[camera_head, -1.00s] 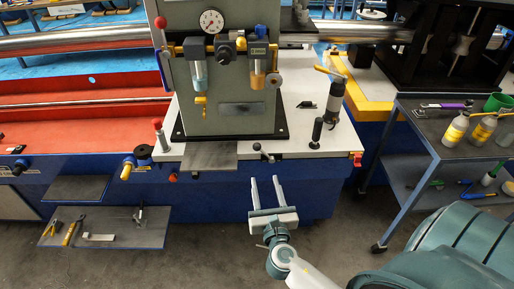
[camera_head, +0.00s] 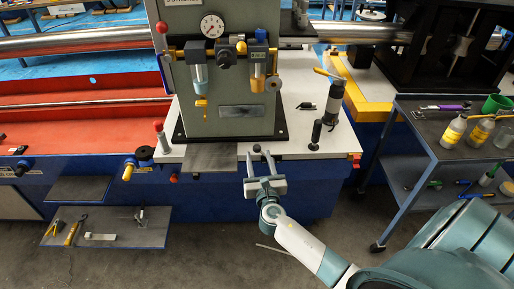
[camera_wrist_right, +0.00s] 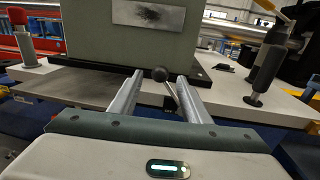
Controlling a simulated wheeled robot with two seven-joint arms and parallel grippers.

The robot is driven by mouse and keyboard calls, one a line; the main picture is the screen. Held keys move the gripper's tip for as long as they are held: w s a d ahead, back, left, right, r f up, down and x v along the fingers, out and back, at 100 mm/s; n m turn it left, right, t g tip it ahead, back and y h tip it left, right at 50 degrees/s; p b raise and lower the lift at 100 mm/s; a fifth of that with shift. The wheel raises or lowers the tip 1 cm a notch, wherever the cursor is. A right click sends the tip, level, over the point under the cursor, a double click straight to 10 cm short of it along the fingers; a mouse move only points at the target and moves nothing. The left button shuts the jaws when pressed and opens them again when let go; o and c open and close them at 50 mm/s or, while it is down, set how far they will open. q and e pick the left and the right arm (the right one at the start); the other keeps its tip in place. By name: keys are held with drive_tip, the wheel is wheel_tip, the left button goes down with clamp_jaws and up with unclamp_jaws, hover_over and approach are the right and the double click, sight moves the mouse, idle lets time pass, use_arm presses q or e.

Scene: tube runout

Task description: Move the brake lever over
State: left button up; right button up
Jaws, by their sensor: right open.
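A small lever with a black ball knob (camera_head: 257,148) is at the front edge of the machine's white bench top; I take it for the brake lever. My right gripper (camera_head: 259,157) is open, its two fingers pointing at the bench edge, one on each side of the lever. In the right wrist view the black knob (camera_wrist_right: 160,74) stands between the fingertips (camera_wrist_right: 161,88), and its thin rod slants down to the right near the right finger. I cannot tell whether that finger touches the rod. My left gripper is not in view.
A red-knobbed lever (camera_head: 158,127) stands on the bench to the left, and a black upright handle (camera_head: 316,133) to the right. A grey plate (camera_head: 210,157) juts out just left of my gripper. A tool cart (camera_head: 430,150) stands at right.

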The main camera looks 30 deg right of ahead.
sight(257, 151)
drive_tip(key=x, duration=0.3)
drive_tip(key=shift+w+d, duration=0.15)
drive_tip(key=shift+w, duration=0.25)
drive_tip(key=shift+w+d, duration=0.25)
drive_tip(key=shift+w, duration=0.25)
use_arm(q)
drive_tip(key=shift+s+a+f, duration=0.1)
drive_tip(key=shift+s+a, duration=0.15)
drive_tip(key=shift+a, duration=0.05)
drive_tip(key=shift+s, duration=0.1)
use_arm(e)
drive_tip(key=c, duration=0.9)
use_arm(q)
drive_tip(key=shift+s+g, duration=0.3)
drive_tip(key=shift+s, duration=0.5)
use_arm(e)
clamp_jaws()
